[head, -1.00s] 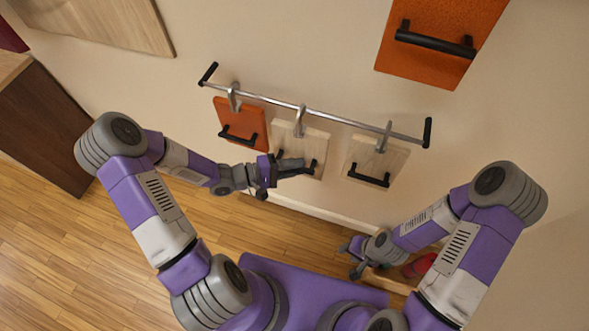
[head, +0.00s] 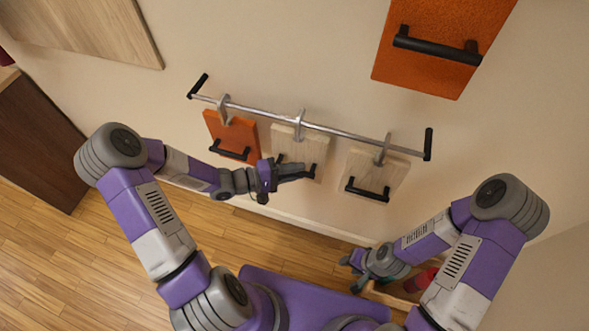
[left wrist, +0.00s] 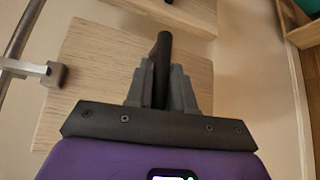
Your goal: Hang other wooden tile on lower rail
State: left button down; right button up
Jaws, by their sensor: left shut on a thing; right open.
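A metal rail (head: 340,133) with black end brackets runs along the wall. An orange tile (head: 226,128) hangs by a hook at its left. A wooden tile (head: 312,147) hangs at its middle, and another wooden tile (head: 360,165) hangs to the right. Each tile has a black handle. My left gripper (head: 288,171) is at the middle tile, shut on its black handle; the left wrist view shows the fingers (left wrist: 161,85) closed around the handle (left wrist: 162,48) in front of the wooden face. The hook appears to be over the rail. My right gripper (head: 352,273) is open, low and away from the rail.
A large orange panel (head: 420,70) with a black handle is on the wall at upper right. A large wooden panel (head: 90,25) is at upper left. A dark brown cabinet (head: 35,145) stands at left. A red object (head: 420,280) lies near my right arm.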

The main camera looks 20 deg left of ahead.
pick_arm(q)
jog(key=shift+f, duration=0.3)
jog(key=c, duration=0.9)
grip_release()
jog(key=shift+a, duration=0.1)
jog(key=p+v, duration=0.2)
jog(key=v, duration=0.5)
jog(key=shift+s, duration=0.2)
